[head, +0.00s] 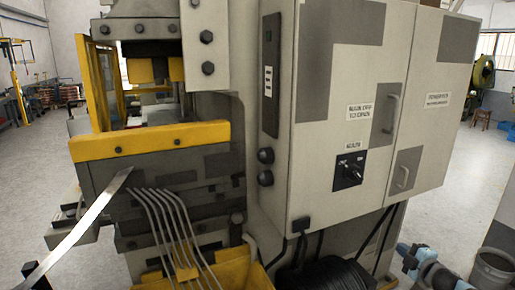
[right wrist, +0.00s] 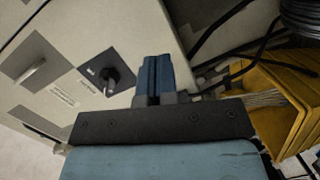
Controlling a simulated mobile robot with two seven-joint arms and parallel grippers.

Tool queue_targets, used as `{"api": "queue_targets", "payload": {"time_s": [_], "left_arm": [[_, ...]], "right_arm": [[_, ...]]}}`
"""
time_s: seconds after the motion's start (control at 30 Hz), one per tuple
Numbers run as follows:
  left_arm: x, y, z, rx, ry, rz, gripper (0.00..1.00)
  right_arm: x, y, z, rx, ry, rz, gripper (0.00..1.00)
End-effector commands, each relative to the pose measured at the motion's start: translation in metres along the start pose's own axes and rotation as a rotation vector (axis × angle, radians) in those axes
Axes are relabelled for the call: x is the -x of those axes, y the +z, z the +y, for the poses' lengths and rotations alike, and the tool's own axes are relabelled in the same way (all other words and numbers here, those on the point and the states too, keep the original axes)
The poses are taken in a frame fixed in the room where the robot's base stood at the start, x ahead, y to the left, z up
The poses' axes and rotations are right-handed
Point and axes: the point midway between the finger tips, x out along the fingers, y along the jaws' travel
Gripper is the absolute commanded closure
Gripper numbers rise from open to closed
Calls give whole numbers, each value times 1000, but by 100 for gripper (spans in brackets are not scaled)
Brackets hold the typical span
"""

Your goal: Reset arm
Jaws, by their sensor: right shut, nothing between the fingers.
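My right gripper (head: 404,250) shows at the lower right of the head view, low in front of the grey cabinet. In the right wrist view its two blue fingers (right wrist: 154,76) are pressed together with nothing between them. Its tips point toward the machine. A dark rotary switch (right wrist: 113,79) on the cabinet lies to the left of the fingers in that view, apart from them. My left gripper is not in view.
The grey cabinet (head: 340,190) stands beside a press with a yellow guard bar (head: 150,141). A yellow bin (head: 240,272) and a dark cable coil (head: 337,274) are at the bottom. A grey bucket (head: 492,270) stands right of my right arm. Open floor (head: 440,225) lies right of the cabinet.

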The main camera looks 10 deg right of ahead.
Motion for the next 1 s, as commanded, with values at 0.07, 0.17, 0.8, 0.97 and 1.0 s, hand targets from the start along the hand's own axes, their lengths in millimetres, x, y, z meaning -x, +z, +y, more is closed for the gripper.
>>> {"api": "queue_targets", "payload": {"time_s": [0.07,0.17,0.8,0.97,1.0], "left_arm": [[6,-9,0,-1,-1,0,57],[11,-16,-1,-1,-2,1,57],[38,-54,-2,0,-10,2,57],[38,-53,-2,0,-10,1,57],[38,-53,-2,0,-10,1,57]], "right_arm": [[19,-39,-50,-120,-54,9,100],[49,-84,-104,-274,-118,1,100],[294,-318,-240,-1206,-426,-290,100],[302,-322,-241,-1234,-433,-305,100],[302,-322,-242,-1233,-433,-304,100]]}}
